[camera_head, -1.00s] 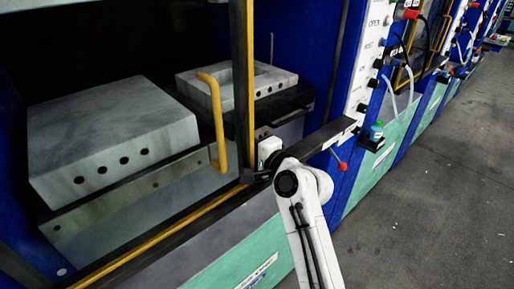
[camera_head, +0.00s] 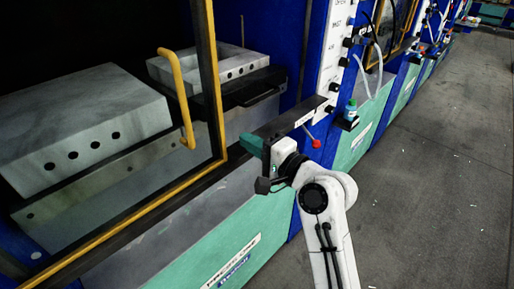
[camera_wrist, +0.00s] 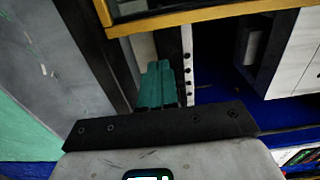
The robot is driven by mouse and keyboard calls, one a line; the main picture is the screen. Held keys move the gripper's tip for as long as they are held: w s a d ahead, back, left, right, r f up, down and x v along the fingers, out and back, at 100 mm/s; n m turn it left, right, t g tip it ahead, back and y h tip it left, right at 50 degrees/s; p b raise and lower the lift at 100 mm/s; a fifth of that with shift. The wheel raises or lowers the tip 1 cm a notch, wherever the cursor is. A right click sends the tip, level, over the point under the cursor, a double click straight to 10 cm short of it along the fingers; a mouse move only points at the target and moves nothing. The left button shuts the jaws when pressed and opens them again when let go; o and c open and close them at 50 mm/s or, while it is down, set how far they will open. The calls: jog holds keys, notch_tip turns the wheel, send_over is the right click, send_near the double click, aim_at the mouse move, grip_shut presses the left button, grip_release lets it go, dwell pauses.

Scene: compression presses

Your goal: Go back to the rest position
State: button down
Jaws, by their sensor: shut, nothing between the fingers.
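My gripper (camera_head: 251,143) is in front of the press, to the right of the lower corner of its yellow-edged door frame (camera_head: 209,85). Its teal fingers lie together, with nothing held. In the wrist view the teal fingers (camera_wrist: 157,85) also sit close side by side. The yellow door handle (camera_head: 179,95) is to the left of the gripper, apart from it. My white arm reaches up from the bottom of the head view, bent at the elbow.
A large grey block (camera_head: 80,125) and a smaller grey block (camera_head: 210,67) sit inside the press. A red-knobbed lever (camera_head: 315,143) and a small bottle (camera_head: 351,108) are right of the gripper. The grey floor (camera_head: 440,180) at right is clear.

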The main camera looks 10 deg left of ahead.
jog(key=shift+v, duration=0.95)
jog(key=s+d+f+n+g+h, duration=0.2)
jog(key=s+d+f+h, duration=0.2)
jog(key=s+d+f, duration=0.65)
jog(key=s+d+f+n+g+h, duration=0.2)
jog(key=s+d+f+h, duration=0.45)
jog(key=f, duration=0.65)
jog(key=s+d+f+n+g+h, duration=0.1)
jog(key=s+d+f+g+h, duration=0.1)
jog(key=s+d, duration=0.6)
jog(key=s+d+f+n+g+h, duration=0.1)
jog(key=s+d+f+g+h, duration=0.1)
jog(key=s+d, duration=0.7)
jog(key=s+f+g, duration=0.1)
jog(key=s+f, duration=0.1)
jog(key=s, duration=0.2)
jog(key=shift+s+n+g, duration=0.3)
jog(key=shift+s+n, duration=0.1)
